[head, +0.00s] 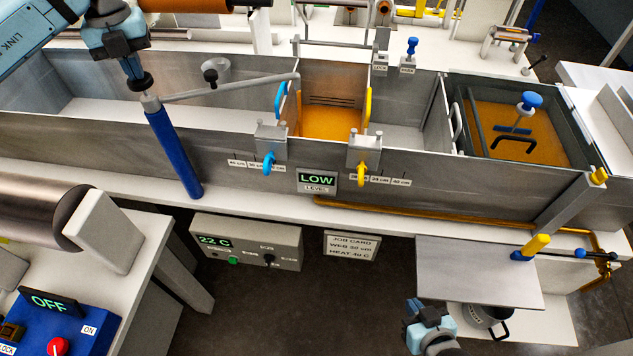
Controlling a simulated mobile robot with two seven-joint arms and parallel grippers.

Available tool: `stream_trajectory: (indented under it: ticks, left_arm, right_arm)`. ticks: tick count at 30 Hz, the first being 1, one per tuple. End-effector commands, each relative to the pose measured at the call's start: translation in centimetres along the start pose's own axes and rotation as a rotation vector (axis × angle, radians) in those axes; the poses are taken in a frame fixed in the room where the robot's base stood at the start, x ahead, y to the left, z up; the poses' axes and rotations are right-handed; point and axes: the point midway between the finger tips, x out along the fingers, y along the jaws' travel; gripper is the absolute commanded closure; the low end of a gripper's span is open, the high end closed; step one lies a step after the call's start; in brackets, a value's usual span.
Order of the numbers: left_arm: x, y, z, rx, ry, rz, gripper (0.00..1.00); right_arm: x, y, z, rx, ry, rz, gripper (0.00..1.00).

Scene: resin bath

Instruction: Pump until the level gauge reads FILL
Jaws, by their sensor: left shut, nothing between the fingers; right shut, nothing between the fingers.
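The level gauge (317,181) on the front of the steel bath (225,150) reads LOW. A grey lever arm (230,87) runs left from the bath divider to a thick blue handle (175,152) that slants down over the front wall. My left gripper (143,84) is shut just above the handle's upper end; I cannot tell if it touches it. My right gripper (430,325) is shut and empty at the bottom, in front of the grey plate (480,272). Orange resin (328,123) shows in the bath's middle compartment, and a right-hand tank (590,150) holds more, with a blue knob (530,100) above it.
Blue (268,163) and yellow (361,175) clamps sit on the front rim. A control box (245,243) reads 22 C. A job card (351,246) says heat 40 C. A blue panel (60,325) reads OFF. A yellow-handled valve (535,245) stands at right.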

Motion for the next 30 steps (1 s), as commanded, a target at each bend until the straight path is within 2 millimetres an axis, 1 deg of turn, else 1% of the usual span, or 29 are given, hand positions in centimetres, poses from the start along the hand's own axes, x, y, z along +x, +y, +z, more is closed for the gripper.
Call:
stream_trajectory:
  ticks: [4,7,11,15,18,20,30]
  left_arm:
    - [0.1,0.0,-0.1,0.001,0.005,0.004,1.00]
    - [-0.6,0.0,-0.1,0.001,0.004,0.003,1.00]
    - [-2.5,0.0,-0.1,0.001,0.003,0.003,1.00]
    - [-4.8,0.0,0.0,0.001,0.002,0.002,1.00]
    - [-6.1,0.0,0.0,0.001,0.002,0.002,1.00]
    - [-6.3,0.0,0.0,0.001,0.003,0.003,1.00]
    - [-6.2,0.0,0.0,0.001,0.003,0.002,1.00]
  right_arm:
    - [-0.1,0.0,-0.2,0.000,0.002,0.000,1.00]
    - [-0.4,0.0,-0.6,0.000,0.002,0.000,1.00]
    - [-1.1,0.0,-1.7,0.000,0.003,0.000,1.00]
    - [-1.9,-0.1,-2.9,0.000,0.004,0.000,1.00]
    - [-2.3,-0.1,-3.6,0.000,0.006,0.000,1.00]
    - [-2.3,-0.1,-3.8,0.000,0.008,0.000,1.00]
    - [-2.1,-0.1,-3.2,0.000,0.001,0.000,1.00]
